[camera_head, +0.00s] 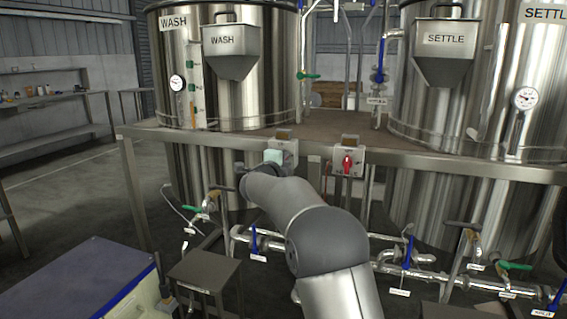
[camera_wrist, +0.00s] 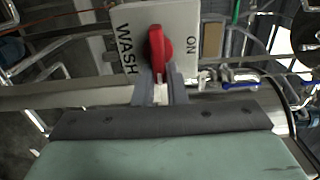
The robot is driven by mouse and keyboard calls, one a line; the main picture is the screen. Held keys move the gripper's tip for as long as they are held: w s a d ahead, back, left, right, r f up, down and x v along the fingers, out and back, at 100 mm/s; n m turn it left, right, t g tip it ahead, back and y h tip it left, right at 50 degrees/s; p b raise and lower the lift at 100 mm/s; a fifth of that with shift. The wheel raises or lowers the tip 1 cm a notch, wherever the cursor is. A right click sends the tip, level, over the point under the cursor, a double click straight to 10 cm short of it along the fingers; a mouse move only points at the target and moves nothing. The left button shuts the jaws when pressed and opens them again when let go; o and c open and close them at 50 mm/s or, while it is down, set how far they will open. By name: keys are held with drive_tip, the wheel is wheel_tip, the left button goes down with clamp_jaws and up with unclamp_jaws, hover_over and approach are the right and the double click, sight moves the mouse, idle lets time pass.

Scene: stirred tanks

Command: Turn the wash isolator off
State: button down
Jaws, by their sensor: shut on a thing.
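The wash isolator is a pale box (camera_wrist: 184,22) marked WASH and ON in the wrist view, with a red rotary handle (camera_wrist: 158,45). The handle lies nearly along the picture's vertical, between the WASH and ON lettering. My gripper (camera_wrist: 160,91) is shut on the lower end of the handle, one grey finger on each side. In the head view my gripper's pale green body (camera_head: 274,157) covers most of the box (camera_head: 288,145), and the red handle is hidden there.
A second isolator box with a red handle (camera_head: 347,164) is close by on the right, on the same platform rail (camera_head: 430,167). The WASH tank (camera_head: 270,75) and SETTLE tank (camera_head: 450,100) stand behind. Pipes with blue-handled valves (camera_head: 408,252) run below.

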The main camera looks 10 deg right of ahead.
idle(0.3)
drive_tip(key=c, duration=1.5)
unclamp_jaws()
drive_tip(key=shift+o, duration=0.2)
drive_tip(key=v, duration=1.7)
drive_tip(key=shift+s, duration=0.25)
drive_tip(key=s+a+r+n+g+y+p, duration=0.35)
drive_tip(key=s+n+y+p, duration=0.7)
drive_tip(key=n+p, duration=0.35)
drive_tip(key=s+d+f+n+g+p, duration=0.1)
drive_tip(key=s+d+n+g+p, duration=0.1)
drive_tip(key=s, duration=0.8)
drive_tip(key=s+d+f+n+g+h+p, duration=0.1)
drive_tip(key=s+d+n+g+p, duration=0.2)
drive_tip(key=s, duration=0.6)
drive_tip(key=s+d+f+n+g+p, duration=0.2)
drive_tip(key=s+d+n+g+p, duration=0.1)
drive_tip(key=s, duration=0.7)
drive_tip(key=d+n+g, duration=0.1)
drive_tip(key=n+g, duration=0.1)
drive_tip(key=g, duration=0.1)
drive_tip(key=shift+s+d+g, duration=0.2)
drive_tip(key=shift+s+g, duration=0.15)
drive_tip(key=shift+s, duration=0.05)
